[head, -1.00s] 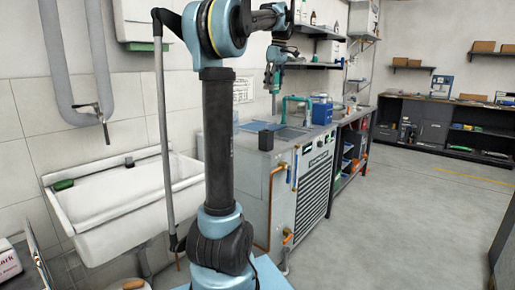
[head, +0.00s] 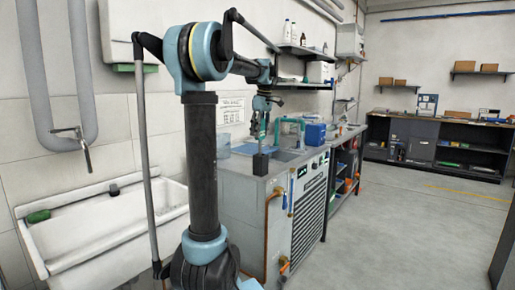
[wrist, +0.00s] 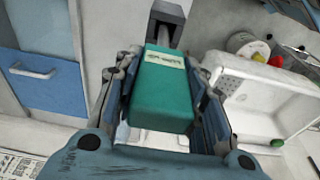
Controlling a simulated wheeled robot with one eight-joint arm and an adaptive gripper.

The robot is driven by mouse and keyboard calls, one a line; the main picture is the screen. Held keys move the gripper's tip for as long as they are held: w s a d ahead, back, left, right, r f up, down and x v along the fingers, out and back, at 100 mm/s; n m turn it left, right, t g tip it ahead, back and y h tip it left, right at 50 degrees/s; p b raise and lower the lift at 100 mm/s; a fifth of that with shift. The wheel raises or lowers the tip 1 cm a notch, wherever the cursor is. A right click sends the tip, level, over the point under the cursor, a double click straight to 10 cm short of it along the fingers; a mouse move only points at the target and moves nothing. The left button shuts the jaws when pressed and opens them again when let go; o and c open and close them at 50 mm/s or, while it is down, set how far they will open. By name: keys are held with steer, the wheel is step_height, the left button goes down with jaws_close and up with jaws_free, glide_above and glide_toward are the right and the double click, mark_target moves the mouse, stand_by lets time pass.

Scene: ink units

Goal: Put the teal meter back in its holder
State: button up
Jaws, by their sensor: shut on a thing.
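My gripper (head: 262,104) is shut on the teal meter (head: 263,124) and points down over the counter. In the wrist view the meter (wrist: 163,92) is a teal block with a pale label, held between both fingers. A grey shaft runs from its far end toward the dark holder (wrist: 168,13). In the head view the holder (head: 260,164) is a small dark block near the counter's front left corner. The meter is above it, with its lower end close to or at the holder's top. I cannot tell whether the shaft's tip is inside.
A green tap (head: 292,124) and a blue box (head: 315,134) stand right of the holder. A blue tray (head: 258,149) lies behind it. A white sink (head: 95,225) is on the left. Wall shelves (head: 303,52) hang above the counter. The floor at right is clear.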

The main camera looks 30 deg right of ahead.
steer(key=shift+f, duration=3.45)
steer(key=o, duration=1.1)
